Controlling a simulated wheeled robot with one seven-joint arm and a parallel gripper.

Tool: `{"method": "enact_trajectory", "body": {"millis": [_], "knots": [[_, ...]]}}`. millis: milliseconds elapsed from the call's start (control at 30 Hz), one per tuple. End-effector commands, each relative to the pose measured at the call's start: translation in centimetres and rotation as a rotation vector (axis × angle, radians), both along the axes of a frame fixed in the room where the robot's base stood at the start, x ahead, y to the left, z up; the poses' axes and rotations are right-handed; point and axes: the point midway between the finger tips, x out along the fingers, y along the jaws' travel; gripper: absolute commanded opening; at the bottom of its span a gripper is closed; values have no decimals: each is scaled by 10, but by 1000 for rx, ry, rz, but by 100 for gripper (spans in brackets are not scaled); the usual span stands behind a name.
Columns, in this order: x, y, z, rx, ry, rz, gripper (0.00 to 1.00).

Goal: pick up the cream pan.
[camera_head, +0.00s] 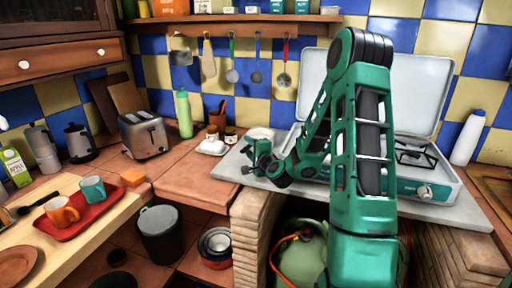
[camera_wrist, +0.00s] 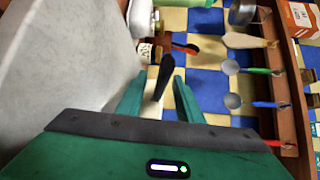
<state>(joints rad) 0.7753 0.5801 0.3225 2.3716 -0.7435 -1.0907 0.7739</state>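In the head view, a pale rounded thing (camera_head: 262,132), likely the cream pan, shows at the left end of the grey slab. My gripper (camera_head: 248,170) is in front of it and partly hides it. In the wrist view my gripper (camera_wrist: 158,92) has its two green fingers apart. A slim dark bar (camera_wrist: 161,76), which looks like a handle, shows between them. I see no finger clearly pressing on it. A large pale surface (camera_wrist: 65,65) fills the left; I cannot tell whether it is the pan or the slab.
The open camping stove (camera_head: 425,188) stands right of my gripper. A white dish (camera_head: 212,147), small jars, a green bottle (camera_head: 183,113) and a toaster (camera_head: 143,134) stand to the left. Utensils hang on the tiled wall below a shelf (camera_head: 235,18). A red tray (camera_head: 75,222) holds two mugs.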

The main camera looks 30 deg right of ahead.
Motion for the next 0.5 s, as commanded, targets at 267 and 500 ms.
{"method": "enact_trajectory", "body": {"millis": [267, 500], "knots": [[27, -5, -3, 0, -2, 2, 33], [50, -10, -6, -1, -1, 0, 33]]}}
